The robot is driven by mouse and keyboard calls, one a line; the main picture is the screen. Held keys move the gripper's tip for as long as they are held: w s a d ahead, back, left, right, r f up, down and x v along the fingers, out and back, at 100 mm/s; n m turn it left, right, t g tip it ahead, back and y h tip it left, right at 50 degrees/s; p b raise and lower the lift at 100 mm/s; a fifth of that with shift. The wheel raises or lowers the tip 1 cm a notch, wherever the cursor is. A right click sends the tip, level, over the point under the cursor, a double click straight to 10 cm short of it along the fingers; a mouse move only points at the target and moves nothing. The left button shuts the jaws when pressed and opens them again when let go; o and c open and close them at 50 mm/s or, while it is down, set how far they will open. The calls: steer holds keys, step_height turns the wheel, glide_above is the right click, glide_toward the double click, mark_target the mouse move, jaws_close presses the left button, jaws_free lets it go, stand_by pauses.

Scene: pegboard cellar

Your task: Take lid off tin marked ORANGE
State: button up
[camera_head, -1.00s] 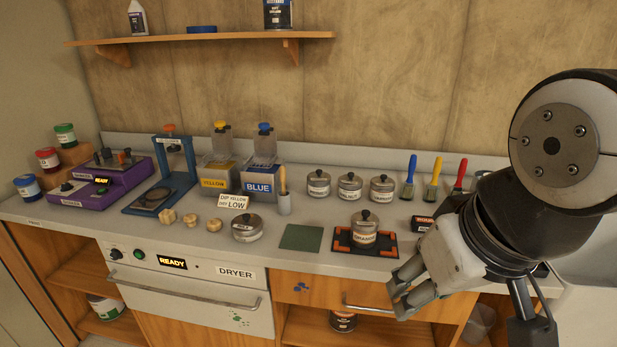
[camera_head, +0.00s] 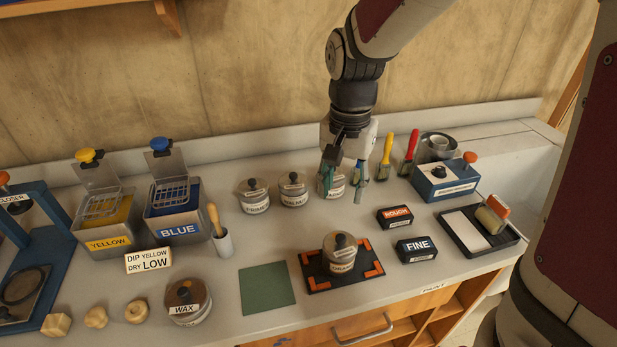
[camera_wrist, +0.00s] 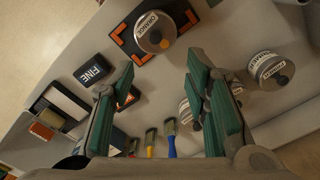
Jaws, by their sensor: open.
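The tin marked ORANGE (camera_head: 343,262) stands upright on a black mat with orange corner marks (camera_head: 318,283). Its metal lid with a dark knob (camera_head: 340,240) is on it. The wrist view shows the tin from above (camera_wrist: 155,34), beyond my fingertips, with the label on its lid readable. My gripper (camera_head: 343,184) is open and empty, fingers pointing down. It is behind the ORANGE tin, in front of the rightmost tin of the back row, partly hiding it. In the wrist view, the space between my fingers (camera_wrist: 160,70) shows bare counter.
Two more lidded tins (camera_head: 254,196) (camera_head: 293,190) stand in the back row. Brushes (camera_head: 410,153) are right of my gripper. ROUGH (camera_head: 395,217) and FINE (camera_head: 417,250) blocks lie right of the mat. A green pad (camera_head: 266,288) and WAX tin (camera_head: 188,303) are left.

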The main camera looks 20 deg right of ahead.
glide_above(341, 237)
steer(key=f, duration=0.8)
steer(key=shift+w+a+f, duration=0.2)
steer(key=shift+a, duration=0.1)
steer(key=shift+s+d+f+p, duration=0.1)
steer(key=shift+d+f+p, duration=0.1)
steer(key=shift+f, duration=1.15)
steer(key=shift+s+d+f+p, duration=0.1)
steer(key=shift+d+f+p, duration=0.1)
steer(key=shift+f, duration=1.1)
steer(key=shift+a, duration=0.1)
jaws_close()
